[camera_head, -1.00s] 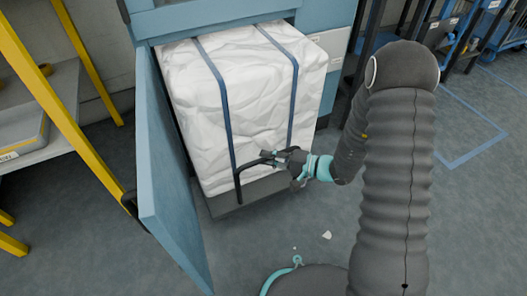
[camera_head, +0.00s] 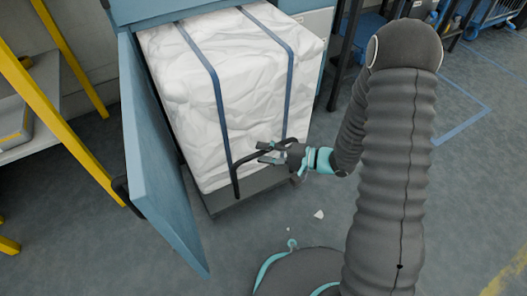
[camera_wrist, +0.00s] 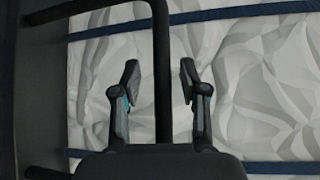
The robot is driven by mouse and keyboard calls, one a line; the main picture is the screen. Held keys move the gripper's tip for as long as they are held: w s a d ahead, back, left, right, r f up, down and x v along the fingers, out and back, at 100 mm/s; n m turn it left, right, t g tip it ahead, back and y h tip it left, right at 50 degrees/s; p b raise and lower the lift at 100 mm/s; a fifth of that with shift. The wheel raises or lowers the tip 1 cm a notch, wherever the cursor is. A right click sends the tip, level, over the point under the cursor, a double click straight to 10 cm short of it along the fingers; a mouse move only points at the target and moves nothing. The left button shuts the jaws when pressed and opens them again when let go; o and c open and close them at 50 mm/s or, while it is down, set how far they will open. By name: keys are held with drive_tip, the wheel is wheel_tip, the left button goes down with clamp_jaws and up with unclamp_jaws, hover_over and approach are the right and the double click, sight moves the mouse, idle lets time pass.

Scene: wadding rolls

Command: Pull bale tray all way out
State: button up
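The bale tray (camera_head: 262,188) is a dark flat tray low in front of the blue cabinet. It carries a large white wrapped bale (camera_head: 225,110) with two blue straps. A black bar handle (camera_head: 237,175) rises at the tray's front. My gripper (camera_head: 270,153) is at the handle's upper part, in front of the bale. In the wrist view the handle bar (camera_wrist: 161,60) runs between the two fingers of my gripper (camera_wrist: 159,80). A gap shows on each side of the bar, so the fingers look open around it. Their contact with the bar is not visible.
The blue cabinet door (camera_head: 165,165) stands open on the left of the bale. A yellow-framed rack (camera_head: 60,110) is further left. Small white scraps (camera_head: 319,214) lie on the floor near my base.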

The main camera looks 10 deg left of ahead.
drive_tip(key=shift+d, duration=0.1)
drive_tip(key=s+d+r, duration=0.1)
drive_tip(key=d, duration=1)
drive_tip(key=shift+s+d+r, duration=0.3)
drive_tip(key=shift+s+r, duration=0.05)
idle(0.6)
